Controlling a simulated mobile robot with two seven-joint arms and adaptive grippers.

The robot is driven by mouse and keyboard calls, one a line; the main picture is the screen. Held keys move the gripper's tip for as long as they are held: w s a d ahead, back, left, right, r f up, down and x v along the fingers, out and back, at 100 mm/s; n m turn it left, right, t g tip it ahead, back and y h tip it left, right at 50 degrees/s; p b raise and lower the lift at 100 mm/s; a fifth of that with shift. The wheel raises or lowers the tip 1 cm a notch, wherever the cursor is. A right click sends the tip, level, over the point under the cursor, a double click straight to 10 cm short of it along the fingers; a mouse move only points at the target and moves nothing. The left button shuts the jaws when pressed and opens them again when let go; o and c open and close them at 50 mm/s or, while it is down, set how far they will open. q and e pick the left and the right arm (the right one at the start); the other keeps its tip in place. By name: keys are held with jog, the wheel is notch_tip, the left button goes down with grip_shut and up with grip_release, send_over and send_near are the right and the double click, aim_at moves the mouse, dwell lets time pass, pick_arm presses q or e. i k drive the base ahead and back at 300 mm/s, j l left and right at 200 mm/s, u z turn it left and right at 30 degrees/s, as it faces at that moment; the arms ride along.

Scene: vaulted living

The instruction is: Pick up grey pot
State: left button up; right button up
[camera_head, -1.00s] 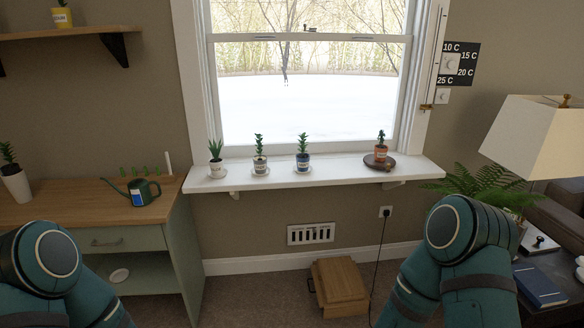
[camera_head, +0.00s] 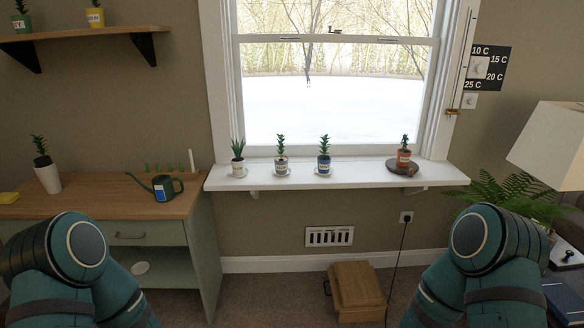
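The grey pot (camera_head: 281,167) holds a small green plant and stands upright on a white saucer on the white windowsill (camera_head: 300,184). An orange-brown pot (camera_head: 403,158) stands on a dark round base at the sill's right end. Only my arms show, at the lower left and lower right, well short of the sill. Neither gripper is in view.
A desk (camera_head: 100,197) on the left bears a green watering can (camera_head: 166,187) and a tall white planter (camera_head: 47,176). A wooden step box (camera_head: 356,288) lies on the floor below the sill. A lamp (camera_head: 552,145) and a fern (camera_head: 500,190) are at right.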

aim_at(281, 166)
jog(key=z, duration=0.6)
jog(key=i+j+z, duration=0.35)
jog(key=j+z, duration=0.15)
jog(key=i+j+z, duration=0.25)
jog(key=j, duration=0.15)
jog(key=i+j+z, duration=0.15)
jog(key=j, duration=0.3)
jog(key=j+z, duration=0.1)
jog(key=j, duration=0.35)
jog(key=i+j, duration=0.1)
jog(key=j, duration=0.25)
jog(key=i+j, duration=0.1)
jog(key=j, duration=0.2)
jog(key=i+j, duration=0.1)
jog(key=j, duration=0.25)
jog(key=z, duration=0.05)
